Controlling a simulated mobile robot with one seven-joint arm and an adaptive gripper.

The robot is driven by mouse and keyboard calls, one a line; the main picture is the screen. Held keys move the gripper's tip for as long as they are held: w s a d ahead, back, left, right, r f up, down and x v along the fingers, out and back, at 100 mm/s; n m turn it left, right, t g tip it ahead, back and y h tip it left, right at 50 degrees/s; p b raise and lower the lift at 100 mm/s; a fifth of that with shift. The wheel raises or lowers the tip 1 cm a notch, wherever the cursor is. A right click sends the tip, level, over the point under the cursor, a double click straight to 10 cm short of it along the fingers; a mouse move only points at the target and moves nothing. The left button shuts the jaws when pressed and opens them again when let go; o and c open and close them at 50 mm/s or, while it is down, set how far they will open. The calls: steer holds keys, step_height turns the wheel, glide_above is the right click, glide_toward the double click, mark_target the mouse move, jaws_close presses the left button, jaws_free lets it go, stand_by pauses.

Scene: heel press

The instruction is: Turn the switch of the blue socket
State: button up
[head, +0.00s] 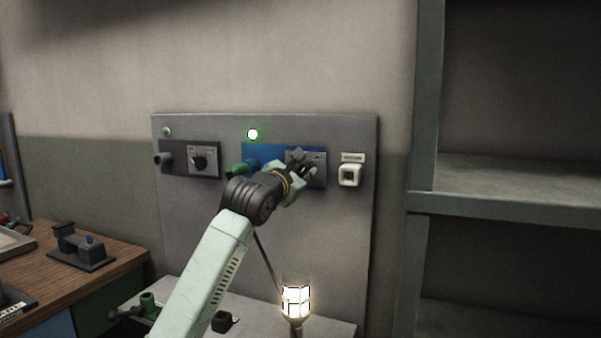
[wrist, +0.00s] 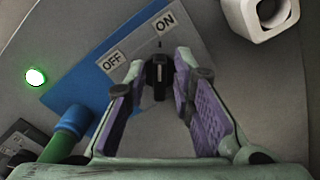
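The blue socket (head: 262,153) is on the grey wall board, partly hidden by my gripper in the head view. In the wrist view its blue plate (wrist: 92,84) carries an OFF label (wrist: 111,62) and an ON label (wrist: 164,21). Its black switch knob (wrist: 158,74) points up in the picture, towards the ON label. My gripper (head: 303,163) is at the switch. In the wrist view its fingertips (wrist: 160,72) stand on either side of the knob with a small gap, so it looks open. A green lamp (wrist: 35,77) above the socket is lit.
A dark socket (head: 190,159) with a black knob is left of the blue one. A white switch box (head: 350,172) is close on the right. A blue-and-green plug (wrist: 68,132) sticks out beside my gripper. A glowing caged lamp (head: 296,300) stands below.

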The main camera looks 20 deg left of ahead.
jaws_close()
steer(key=shift+n+b, duration=0.4)
steer(key=shift+b, duration=0.15)
steer(key=shift+f+n+b, duration=0.1)
steer(key=shift+n+b, duration=0.5)
steer(key=shift+b, duration=0.1)
steer(key=n+b, duration=0.2)
steer(key=shift+a+n, duration=0.1)
steer(key=shift+n, duration=0.2)
steer(key=n+b, duration=0.3)
steer(key=n, duration=0.1)
steer(key=shift+a, duration=0.2)
steer(key=n+b, duration=0.2)
steer(key=n, duration=0.3)
steer(key=shift+a+b, duration=0.2)
steer(key=shift+b, duration=0.2)
steer(key=shift+r+n, duration=0.2)
steer(key=shift+n, duration=0.1)
